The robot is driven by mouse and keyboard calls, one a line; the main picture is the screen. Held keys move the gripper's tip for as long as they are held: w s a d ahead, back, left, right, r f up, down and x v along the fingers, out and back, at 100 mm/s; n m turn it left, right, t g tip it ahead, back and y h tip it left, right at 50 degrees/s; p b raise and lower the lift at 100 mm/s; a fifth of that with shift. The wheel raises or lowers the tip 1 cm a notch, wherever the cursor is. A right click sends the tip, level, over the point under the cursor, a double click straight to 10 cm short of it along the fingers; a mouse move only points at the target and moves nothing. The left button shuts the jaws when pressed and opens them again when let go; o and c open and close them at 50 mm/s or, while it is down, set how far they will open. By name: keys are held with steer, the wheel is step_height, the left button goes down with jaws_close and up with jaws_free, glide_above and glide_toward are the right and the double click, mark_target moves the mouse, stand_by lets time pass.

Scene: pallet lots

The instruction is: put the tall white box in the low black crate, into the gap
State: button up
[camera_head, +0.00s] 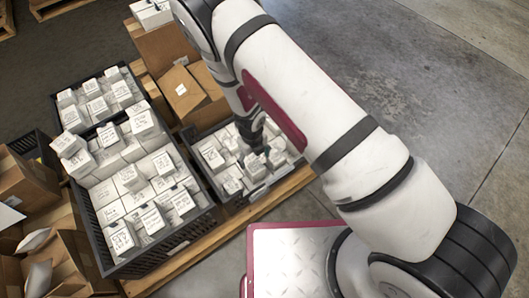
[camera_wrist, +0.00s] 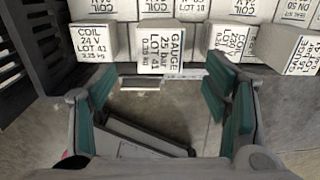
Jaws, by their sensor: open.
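The low black crate (camera_head: 283,174) stands on the pallet, partly behind my arm, and holds many white boxes. My gripper (camera_head: 256,150) is down over its boxes; the arm hides part of the crate. In the wrist view my gripper (camera_wrist: 160,85) is open, its two teal pads apart. A white box marked GAUGE 25 bar (camera_wrist: 162,46) stands beyond the fingertips, between their lines; no contact with the pads shows. A COIL 24 V box (camera_wrist: 95,42) is to its left. I cannot tell which is the tall white box, nor make out the gap.
A taller black crate (camera_head: 194,222) full of white boxes adjoins on the left; a dark slatted wall (camera_wrist: 18,60) shows at the wrist view's left. Other cartons (camera_head: 28,182) are far left. Concrete floor (camera_head: 440,110) on the right is clear.

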steer(key=shift+r, duration=0.1)
step_height(320, 180, up, 29)
steer(key=w+a+n+y, duration=0.2)
steer(key=n+y, duration=0.2)
steer(key=n, duration=0.6)
steer(key=s+d+r+n, duration=0.3)
steer(key=s+r+n, duration=0.1)
steer(key=r, duration=0.3)
steer(key=s+d+r+n, duration=0.3)
steer(key=r, duration=0.4)
steer(key=s+d+r+n+h, duration=0.1)
steer(key=s+d+r+n, duration=0.1)
steer(key=s+d+n, duration=0.2)
steer(key=s+d+r+n+h, duration=0.1)
steer(key=s+d+r+n, duration=0.2)
steer(key=s+d, duration=0.4)
steer(key=s+d+r+n+h, duration=0.2)
steer(key=s+d+n, duration=0.3)
steer(key=s, duration=0.7)
steer(key=shift+s+d+r, duration=0.2)
steer(key=shift+d+r, duration=0.35)
steer(key=shift+r, duration=0.05)
